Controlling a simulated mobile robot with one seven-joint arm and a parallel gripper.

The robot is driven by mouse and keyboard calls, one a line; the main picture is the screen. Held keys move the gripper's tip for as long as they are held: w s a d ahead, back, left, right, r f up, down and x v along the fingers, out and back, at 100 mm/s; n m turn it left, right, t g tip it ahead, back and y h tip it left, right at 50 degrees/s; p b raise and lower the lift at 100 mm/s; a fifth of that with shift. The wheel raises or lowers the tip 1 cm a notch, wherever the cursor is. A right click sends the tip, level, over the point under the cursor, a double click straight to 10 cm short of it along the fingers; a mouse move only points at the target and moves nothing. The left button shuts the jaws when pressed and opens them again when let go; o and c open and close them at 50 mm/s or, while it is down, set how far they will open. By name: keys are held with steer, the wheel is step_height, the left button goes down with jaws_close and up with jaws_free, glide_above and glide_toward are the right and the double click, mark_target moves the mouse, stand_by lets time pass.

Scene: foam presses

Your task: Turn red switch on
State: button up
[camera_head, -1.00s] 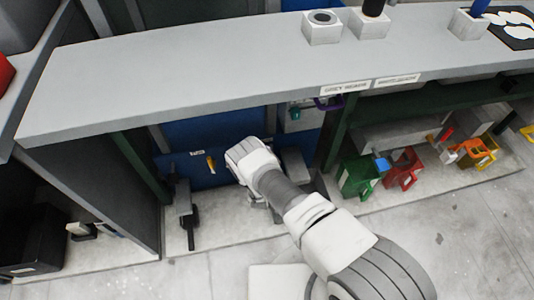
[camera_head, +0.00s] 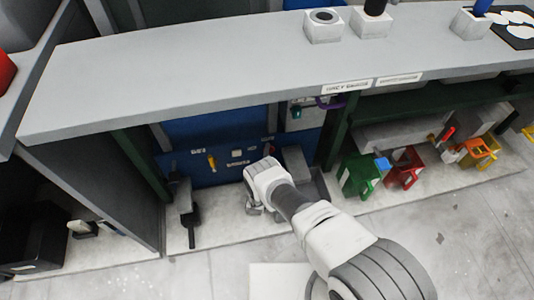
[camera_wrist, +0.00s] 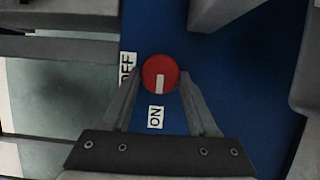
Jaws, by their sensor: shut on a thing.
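The red switch (camera_wrist: 160,68) is a round red knob with a white mark, on a blue panel (camera_wrist: 229,82) in the wrist view. Its white mark points down in the picture, toward the ON label (camera_wrist: 155,117). The OFF label (camera_wrist: 128,66) is at the knob's left. My gripper (camera_wrist: 160,80) is shut on the knob, one finger on each side. In the head view my arm's end (camera_head: 264,172) is under the counter in front of the blue panel (camera_head: 205,172); the red switch and the fingers cannot be made out there.
A grey counter (camera_head: 190,90) overhangs my arm. Green (camera_head: 360,176) and red (camera_head: 404,170) containers stand to the right. The floor in front is clear.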

stand_by(0.4)
steer(key=o, duration=1.3)
steer(key=shift+o, duration=0.2)
steer(key=shift+s, duration=0.15)
